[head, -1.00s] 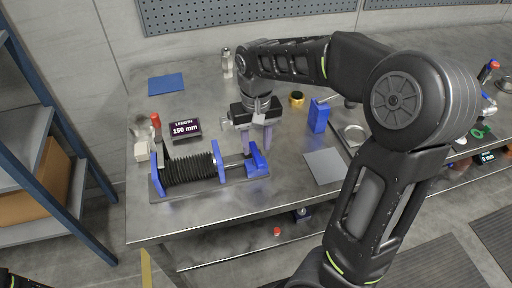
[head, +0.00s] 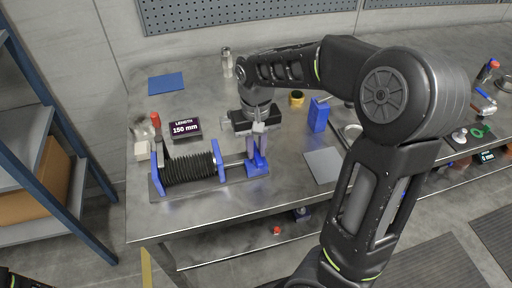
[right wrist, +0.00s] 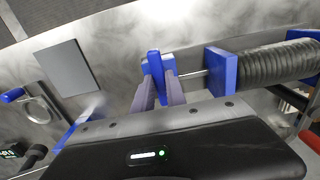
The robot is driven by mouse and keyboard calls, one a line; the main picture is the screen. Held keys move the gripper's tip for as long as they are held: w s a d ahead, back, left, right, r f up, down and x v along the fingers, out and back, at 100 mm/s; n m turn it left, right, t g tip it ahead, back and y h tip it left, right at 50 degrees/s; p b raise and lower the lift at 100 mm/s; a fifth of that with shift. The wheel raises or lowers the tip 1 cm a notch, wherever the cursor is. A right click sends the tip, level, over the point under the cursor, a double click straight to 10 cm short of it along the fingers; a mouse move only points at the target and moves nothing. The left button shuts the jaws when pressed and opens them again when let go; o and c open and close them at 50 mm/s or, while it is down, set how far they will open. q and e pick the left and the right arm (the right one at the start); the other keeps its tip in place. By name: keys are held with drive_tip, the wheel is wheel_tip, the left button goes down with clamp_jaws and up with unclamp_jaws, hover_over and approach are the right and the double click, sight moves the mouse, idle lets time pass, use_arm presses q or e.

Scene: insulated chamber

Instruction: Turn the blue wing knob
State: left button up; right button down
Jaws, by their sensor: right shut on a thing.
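The blue wing knob (head: 258,163) sits at the right end of a bellows fixture on the metal table. A metal rod joins it to the blue end plate (head: 219,160) and the black bellows (head: 189,169). My right gripper (head: 256,153) comes down from above and is shut on the knob. In the right wrist view the knob (right wrist: 155,68) stands between the two grey-purple fingers (right wrist: 161,84). A display (head: 185,128) behind the fixture reads LENGTH 150 mm.
A blue block (head: 318,115), a brass ring (head: 297,98) and a grey plate (head: 324,165) lie right of the gripper. A red-topped lever (head: 156,120) stands at the fixture's left. The table's front edge is close to the fixture.

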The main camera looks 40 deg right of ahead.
drive_tip(key=shift+n, duration=0.3)
idle(0.4)
drive_tip(key=n, duration=0.5)
drive_tip(key=shift+n+b, duration=0.3)
drive_tip(key=shift+n, duration=0.1)
drive_tip(key=n, duration=1.2)
drive_tip(key=shift+n, duration=0.4)
drive_tip(key=n, duration=0.5)
drive_tip(key=shift+n, duration=0.3)
drive_tip(key=c, duration=1.4)
unclamp_jaws()
drive_tip(key=shift+o, duration=0.2)
